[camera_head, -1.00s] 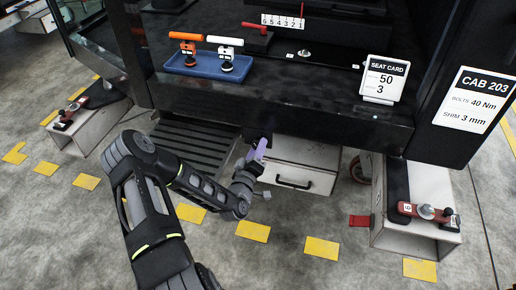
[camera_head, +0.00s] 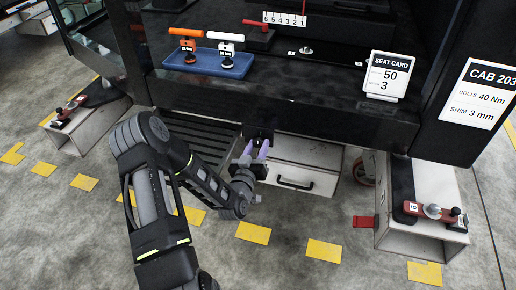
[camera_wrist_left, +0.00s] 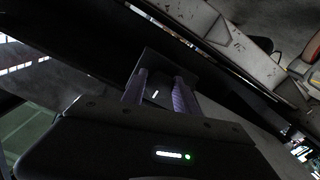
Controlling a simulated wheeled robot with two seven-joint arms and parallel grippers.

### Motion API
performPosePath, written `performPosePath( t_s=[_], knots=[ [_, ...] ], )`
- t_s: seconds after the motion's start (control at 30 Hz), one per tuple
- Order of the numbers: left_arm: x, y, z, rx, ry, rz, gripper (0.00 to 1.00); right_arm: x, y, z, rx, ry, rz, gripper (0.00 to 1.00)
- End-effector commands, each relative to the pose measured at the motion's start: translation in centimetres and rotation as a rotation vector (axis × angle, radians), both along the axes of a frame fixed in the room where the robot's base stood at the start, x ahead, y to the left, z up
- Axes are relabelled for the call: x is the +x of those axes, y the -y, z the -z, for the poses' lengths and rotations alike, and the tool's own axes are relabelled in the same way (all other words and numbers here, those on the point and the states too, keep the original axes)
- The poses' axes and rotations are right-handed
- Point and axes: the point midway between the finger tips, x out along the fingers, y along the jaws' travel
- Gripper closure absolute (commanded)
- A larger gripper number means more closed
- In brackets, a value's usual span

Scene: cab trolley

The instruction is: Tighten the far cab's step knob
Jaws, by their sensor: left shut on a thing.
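A small dark knob (camera_head: 258,137) shows under the front edge of the cab floor, beside the ribbed black step (camera_head: 212,132). My left gripper (camera_head: 257,148) reaches up to it with its two purple fingers. In the left wrist view, the fingers (camera_wrist_left: 160,92) stand either side of a dark part with a small white mark, the knob (camera_wrist_left: 155,91). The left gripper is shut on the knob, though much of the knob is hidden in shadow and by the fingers. My right gripper is not in view.
A white drawer box (camera_head: 305,165) is just right of the gripper. On the cab floor are a blue tray (camera_head: 210,66) with two tools and a seat card (camera_head: 386,76). A white block (camera_head: 440,195) with a red clamp stands right; yellow floor marks lie in front.

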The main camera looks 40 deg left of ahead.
Motion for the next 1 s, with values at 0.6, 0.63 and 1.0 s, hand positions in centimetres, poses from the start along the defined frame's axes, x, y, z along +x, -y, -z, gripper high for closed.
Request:
performPosePath(
  t_s=[0.6,0.63,1.0],
  knots=[
    [-0.04,-0.02,0.06,0.002,-0.003,0.000,0.43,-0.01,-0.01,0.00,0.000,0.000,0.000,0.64],
    [-0.03,-0.02,0.06,0.002,-0.003,0.000,0.43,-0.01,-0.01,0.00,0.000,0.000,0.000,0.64],
    [-0.50,0.03,0.25,-0.001,-0.004,-0.002,0.43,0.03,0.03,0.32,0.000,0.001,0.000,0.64]
  ],
)
